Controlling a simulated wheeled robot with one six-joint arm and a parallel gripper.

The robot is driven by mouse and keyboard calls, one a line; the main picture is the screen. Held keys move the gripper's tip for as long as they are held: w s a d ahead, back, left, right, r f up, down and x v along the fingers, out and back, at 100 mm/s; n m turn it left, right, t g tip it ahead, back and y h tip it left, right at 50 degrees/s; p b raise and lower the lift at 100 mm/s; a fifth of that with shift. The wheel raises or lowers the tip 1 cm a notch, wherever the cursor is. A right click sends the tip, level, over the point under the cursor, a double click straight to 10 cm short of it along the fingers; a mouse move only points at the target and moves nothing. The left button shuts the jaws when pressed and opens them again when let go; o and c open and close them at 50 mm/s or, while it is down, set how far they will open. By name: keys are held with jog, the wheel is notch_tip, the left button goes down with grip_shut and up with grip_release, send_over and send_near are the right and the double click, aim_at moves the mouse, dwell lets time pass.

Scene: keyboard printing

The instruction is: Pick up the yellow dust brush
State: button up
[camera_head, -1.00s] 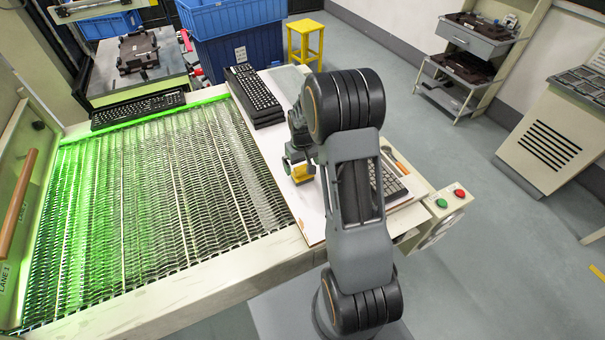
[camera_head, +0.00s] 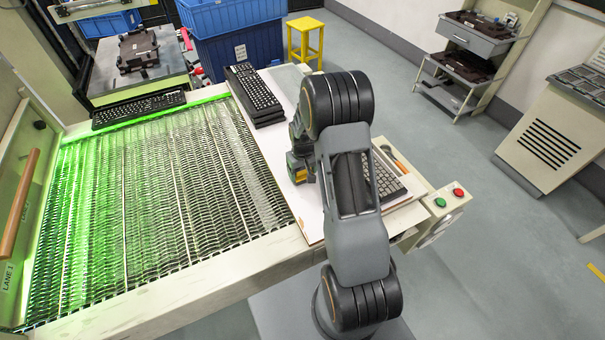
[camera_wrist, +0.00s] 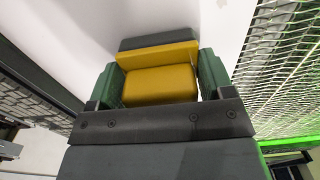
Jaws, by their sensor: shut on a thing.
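The yellow dust brush (camera_wrist: 158,84) sits between the two green fingers of my gripper (camera_wrist: 160,88) in the wrist view. It has a yellow block and a dark grey strip along its far side. The fingers touch it on both sides. In the head view my gripper (camera_head: 301,170) is over the white work surface beside the mesh conveyor, and a small yellow part of the brush (camera_head: 301,174) shows at it. My arm hides part of it. I cannot tell if the brush is clear of the surface.
The mesh conveyor (camera_head: 150,190) with green light lies to the left. Stacked black keyboards (camera_head: 254,92) stand behind the gripper. A grey keyboard (camera_head: 385,182) lies to the right, partly behind my arm. A button box (camera_head: 448,203) is at the right edge.

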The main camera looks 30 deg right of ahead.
jog(key=c, duration=0.3)
jog(key=shift+c, duration=0.2)
jog(key=shift+r, duration=0.4)
notch_tip(320, 180, up, 2)
jog(key=shift+r, duration=0.2)
jog(key=w+d+r+b, duration=0.3)
jog(key=d+r, duration=0.6)
jog(key=d, duration=0.4)
jog(key=shift+d+r, duration=0.4)
